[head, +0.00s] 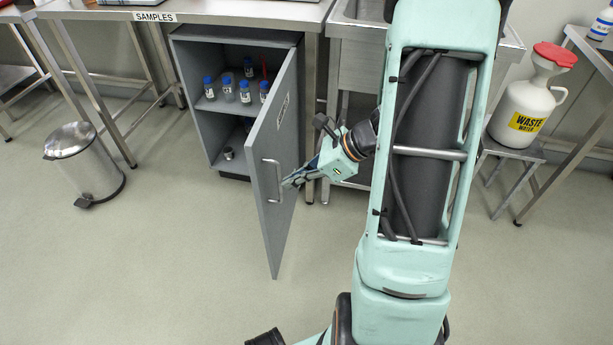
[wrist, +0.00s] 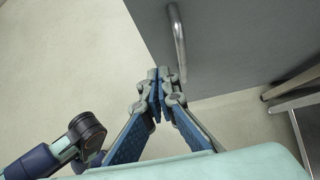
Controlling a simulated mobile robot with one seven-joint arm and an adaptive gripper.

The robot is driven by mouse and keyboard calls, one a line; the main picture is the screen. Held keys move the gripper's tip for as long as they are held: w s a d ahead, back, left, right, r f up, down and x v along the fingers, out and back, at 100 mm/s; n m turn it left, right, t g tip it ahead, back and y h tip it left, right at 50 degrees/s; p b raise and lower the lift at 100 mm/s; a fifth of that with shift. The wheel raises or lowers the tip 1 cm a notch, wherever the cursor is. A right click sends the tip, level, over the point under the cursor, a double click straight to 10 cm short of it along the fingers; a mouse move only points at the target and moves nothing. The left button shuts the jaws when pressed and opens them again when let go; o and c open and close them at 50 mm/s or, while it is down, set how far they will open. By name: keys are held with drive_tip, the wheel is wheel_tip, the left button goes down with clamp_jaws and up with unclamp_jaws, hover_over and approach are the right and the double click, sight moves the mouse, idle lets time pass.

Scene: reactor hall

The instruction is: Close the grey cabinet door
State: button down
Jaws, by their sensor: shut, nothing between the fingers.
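The grey cabinet (head: 195,60) stands under the bench marked SAMPLES. Its door (head: 268,222) is hinged on the right and stands wide open, swung out into the room. A metal bar handle (head: 272,180) is on the door's outer face; it also shows in the wrist view (wrist: 179,40). My gripper (head: 288,184) is on the outer side of the door, close to the handle. In the wrist view my gripper (wrist: 159,75) has its fingers together and empty, beside the handle's lower end. I cannot tell whether the fingertips touch the door.
Several blue-capped bottles (head: 245,92) stand on the cabinet shelf, with a small metal cup (head: 228,153) below. A steel pedal bin (head: 88,165) stands at the left. A waste water jug (head: 523,112) sits on a stool at the right. Floor before the cabinet is clear.

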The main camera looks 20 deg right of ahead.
sight(261, 186)
drive_tip(key=w+a, duration=0.1)
drive_tip(key=w+a+f, duration=0.1)
drive_tip(key=a, duration=0.1)
drive_tip(key=shift+a+f+b, duration=0.15)
drive_tip(key=shift+b, duration=0.25)
drive_tip(key=shift+w+a, duration=0.4)
drive_tip(key=shift+a, duration=0.1)
drive_tip(key=shift+w+a, duration=0.1)
drive_tip(key=shift+a, duration=0.05)
